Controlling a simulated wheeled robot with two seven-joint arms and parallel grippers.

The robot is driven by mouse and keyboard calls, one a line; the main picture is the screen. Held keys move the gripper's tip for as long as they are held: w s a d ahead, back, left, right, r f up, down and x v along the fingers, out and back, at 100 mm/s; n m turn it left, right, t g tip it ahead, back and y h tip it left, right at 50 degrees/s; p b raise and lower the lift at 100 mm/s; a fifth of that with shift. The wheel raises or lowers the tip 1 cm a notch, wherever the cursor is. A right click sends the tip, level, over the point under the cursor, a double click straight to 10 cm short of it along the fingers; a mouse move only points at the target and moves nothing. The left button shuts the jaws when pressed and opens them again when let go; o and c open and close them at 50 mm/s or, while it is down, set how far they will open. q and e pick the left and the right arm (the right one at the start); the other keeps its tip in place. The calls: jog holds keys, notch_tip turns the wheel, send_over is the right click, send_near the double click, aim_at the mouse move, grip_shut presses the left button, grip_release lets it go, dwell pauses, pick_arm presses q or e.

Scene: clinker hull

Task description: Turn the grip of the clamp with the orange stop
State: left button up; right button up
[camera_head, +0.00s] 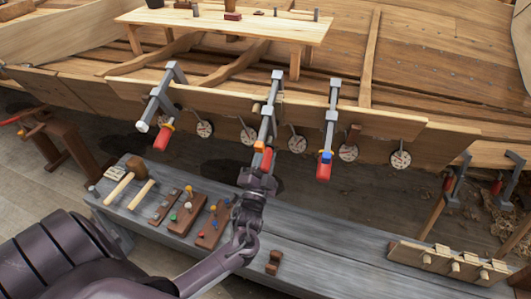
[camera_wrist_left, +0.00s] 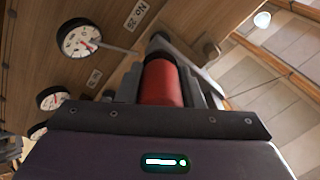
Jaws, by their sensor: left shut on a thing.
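The clamp with the orange stop (camera_head: 259,146) is the middle one of three grey clamps on the hull plank in the head view. Its grey bar (camera_head: 271,108) slopes down towards me, and its red grip (camera_head: 266,158) hangs at the lower end. My left gripper (camera_head: 262,172) reaches up from below and is shut on this grip. In the left wrist view the red grip (camera_wrist_left: 162,84) stands between the dark fingers, its lower end hidden by the gripper body. My right gripper is not in view.
A clamp with a yellow stop (camera_head: 170,124) is to the left, and one with a blue stop (camera_head: 325,155) to the right. Round dials (camera_head: 297,143) line the plank. A grey bench (camera_head: 320,240) below carries mallets, peg boards and a small brown block (camera_head: 274,262).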

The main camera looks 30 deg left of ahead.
pick_arm(q)
jog(key=shift+m+p, duration=0.6)
jog(key=shift+m, duration=0.9)
jog(key=o, duration=1)
jog(key=b+v, duration=0.1)
jog(key=v, duration=0.7)
jog(key=shift+r, duration=0.1)
